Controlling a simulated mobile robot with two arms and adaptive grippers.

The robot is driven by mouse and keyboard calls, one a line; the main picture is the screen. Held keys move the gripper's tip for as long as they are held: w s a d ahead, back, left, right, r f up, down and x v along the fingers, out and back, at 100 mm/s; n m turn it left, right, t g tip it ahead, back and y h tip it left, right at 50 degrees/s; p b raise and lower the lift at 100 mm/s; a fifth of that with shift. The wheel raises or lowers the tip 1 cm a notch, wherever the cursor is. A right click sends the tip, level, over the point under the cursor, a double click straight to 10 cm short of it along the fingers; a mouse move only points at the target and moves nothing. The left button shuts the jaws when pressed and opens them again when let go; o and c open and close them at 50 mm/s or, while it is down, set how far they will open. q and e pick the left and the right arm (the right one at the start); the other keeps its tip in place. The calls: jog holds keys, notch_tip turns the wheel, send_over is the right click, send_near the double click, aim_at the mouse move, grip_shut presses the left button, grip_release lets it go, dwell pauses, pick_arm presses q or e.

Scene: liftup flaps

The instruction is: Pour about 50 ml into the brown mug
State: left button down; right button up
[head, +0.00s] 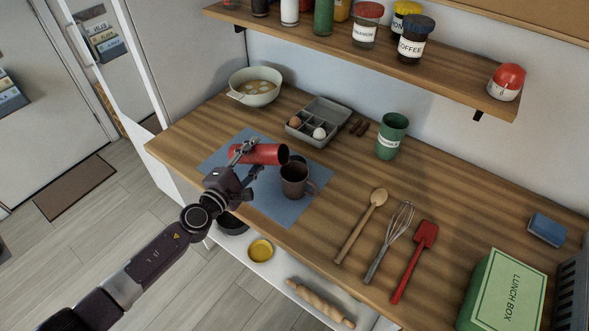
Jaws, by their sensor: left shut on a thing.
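The brown mug (294,184) stands upright on the blue mat, its handle to the right. Its inside is dark, and I cannot tell how much liquid is in it. My left gripper (243,153) is shut on a red cylindrical container (262,154). The container lies nearly horizontal, its right end close to the mug's rim at the upper left. No stream of liquid is clearly visible. A small dark object (298,159) shows just behind the mug; I cannot tell what it is. My right gripper is not in view.
The blue mat (270,208) lies on the wooden counter. A bowl (254,86), an egg carton (318,112) and a green cup (392,136) stand behind. A wooden spoon (362,224), whisk (390,240) and red spatula (414,262) lie to the right. A shelf (450,82) with jars overhangs the back.

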pick_arm(q)
jog(key=shift+r+m+p, duration=0.4)
jog(key=shift+r+p, duration=0.1)
jog(key=shift+p, duration=0.2)
dwell(1.7)
notch_tip(320, 180, down, 3)
jog(key=n+b, duration=0.1)
jog(key=b, duration=0.3)
jog(key=shift+n, duration=0.4)
jog(key=shift+s+d+r+n, duration=0.15)
jog(key=shift+d+n, duration=0.15)
jog(key=shift+n, duration=0.7)
jog(key=shift+d+f+n+h+b, duration=0.15)
jog(key=shift+f+n+h+b, duration=0.2)
jog(key=shift+n+b, duration=0.25)
jog(key=shift+r, duration=0.35)
jog(key=shift+s+d+r+n, duration=0.15)
jog(key=shift+r+n, duration=0.1)
jog(key=shift+n, duration=0.55)
